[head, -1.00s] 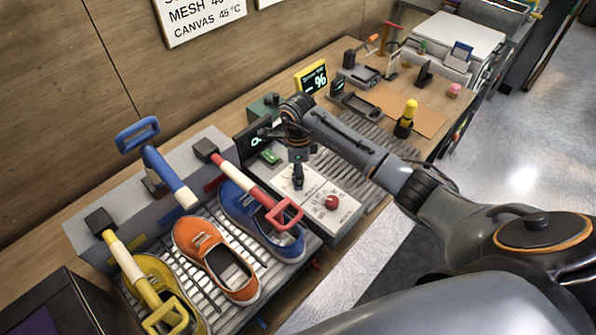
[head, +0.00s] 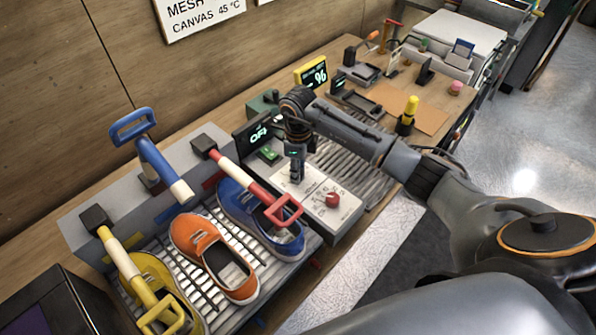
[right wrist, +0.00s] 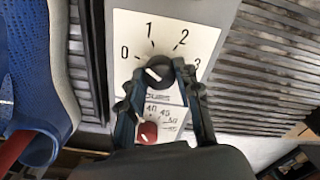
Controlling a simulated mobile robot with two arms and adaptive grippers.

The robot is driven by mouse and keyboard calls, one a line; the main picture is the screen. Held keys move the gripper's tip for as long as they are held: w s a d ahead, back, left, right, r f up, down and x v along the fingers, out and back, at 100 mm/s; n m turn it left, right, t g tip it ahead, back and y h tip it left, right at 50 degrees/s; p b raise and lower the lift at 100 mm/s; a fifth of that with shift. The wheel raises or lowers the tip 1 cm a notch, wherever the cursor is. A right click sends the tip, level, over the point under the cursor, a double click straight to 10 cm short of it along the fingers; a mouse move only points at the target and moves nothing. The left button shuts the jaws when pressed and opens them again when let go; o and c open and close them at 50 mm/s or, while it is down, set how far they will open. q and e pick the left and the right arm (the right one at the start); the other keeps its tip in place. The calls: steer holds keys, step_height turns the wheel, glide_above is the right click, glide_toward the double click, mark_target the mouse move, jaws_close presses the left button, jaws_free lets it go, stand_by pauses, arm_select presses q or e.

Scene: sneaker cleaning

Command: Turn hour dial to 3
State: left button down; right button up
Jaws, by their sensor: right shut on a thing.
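The control panel (head: 312,207) is a pale box with a white printed face on the bench. Its hour dial is a black knob (right wrist: 158,72) with the marks 0, 1, 2 and 3 around it in the right wrist view. A white line on the knob lies on its left side, roughly towards 0. My right gripper (head: 297,178) points down onto this dial. In the right wrist view my right gripper (right wrist: 160,68) is shut on the knob, one finger on each side. A red knob (head: 332,199) with a temperature scale sits beside it. My left gripper is out of view.
Blue (head: 284,238), orange (head: 213,257) and yellow shoes sit on the slatted rack to the left. A red-handled tool (head: 243,180) leans close by the panel. A ribbed mat (head: 345,165) lies to the right.

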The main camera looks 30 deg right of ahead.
steer(key=m+b, duration=0.2)
steer(key=m, duration=0.4)
steer(key=shift+f, duration=0.1)
steer(key=m+b, duration=0.1)
steer(key=m, duration=0.5)
steer(key=shift+m, duration=0.4)
steer(key=m, duration=0.9)
steer(key=shift+m, duration=2.2)
steer(key=o, duration=1.2)
steer(key=shift+c, duration=0.2)
